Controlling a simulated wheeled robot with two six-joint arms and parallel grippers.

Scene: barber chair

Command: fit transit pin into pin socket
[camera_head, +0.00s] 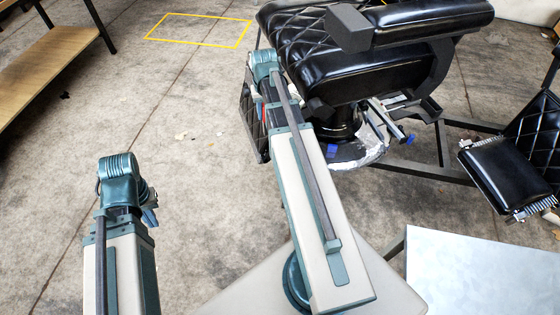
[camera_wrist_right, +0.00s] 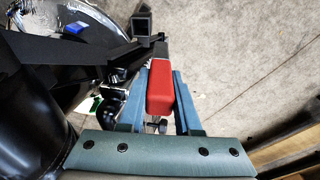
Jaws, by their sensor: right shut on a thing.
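The transit pin has a red block-shaped grip (camera_wrist_right: 160,92) and a grey shaft (camera_wrist_right: 160,51) that points away from my wrist. My right gripper (camera_wrist_right: 161,78) is shut on the red grip, with one blue finger on each side. A dark square post (camera_wrist_right: 143,22) stands just beyond the shaft's tip. I cannot tell whether it is the pin socket or whether the shaft touches it. In the head view my right arm hides most of its gripper beside the barber chair (camera_head: 385,80). My left gripper (camera_head: 150,213) is low at the left, partly hidden, with its jaws unclear.
Black bars and the chair's base fill the left of the wrist view. A folded black footrest (camera_head: 505,176) sits at the right. A pale table (camera_head: 480,275) is at the lower right. A wooden bench (camera_head: 45,60) is at upper left. Open floor lies between.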

